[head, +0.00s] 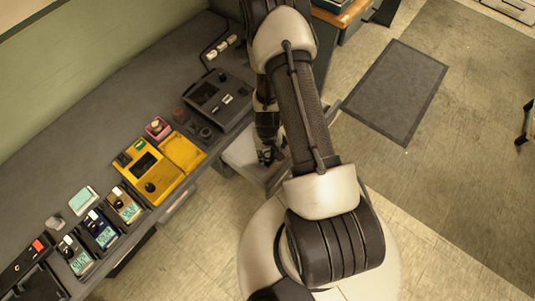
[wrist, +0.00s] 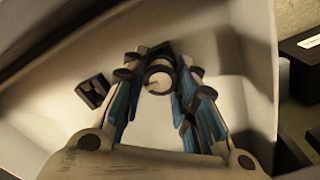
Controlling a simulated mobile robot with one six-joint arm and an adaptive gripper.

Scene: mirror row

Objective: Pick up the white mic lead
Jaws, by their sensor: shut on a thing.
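My gripper (head: 267,155) reaches down into an open pale drawer (head: 238,152) below the bench edge. In the wrist view, its two blue-lined fingers (wrist: 160,75) are shut on a small round pale thing with a darker rim (wrist: 158,84). It looks like the coiled white mic lead, but the fingers partly cover it. It is at the fingertips, close to the drawer's pale floor; I cannot tell whether it touches it. In the head view the arm hides it.
A small dark block (wrist: 93,91) lies in the drawer left of the fingers. Drawer walls stand close around the gripper. On the grey bench (head: 110,108) are a yellow device (head: 150,172), a black device (head: 215,98) and several small meters. A dark mat (head: 396,90) lies on the floor.

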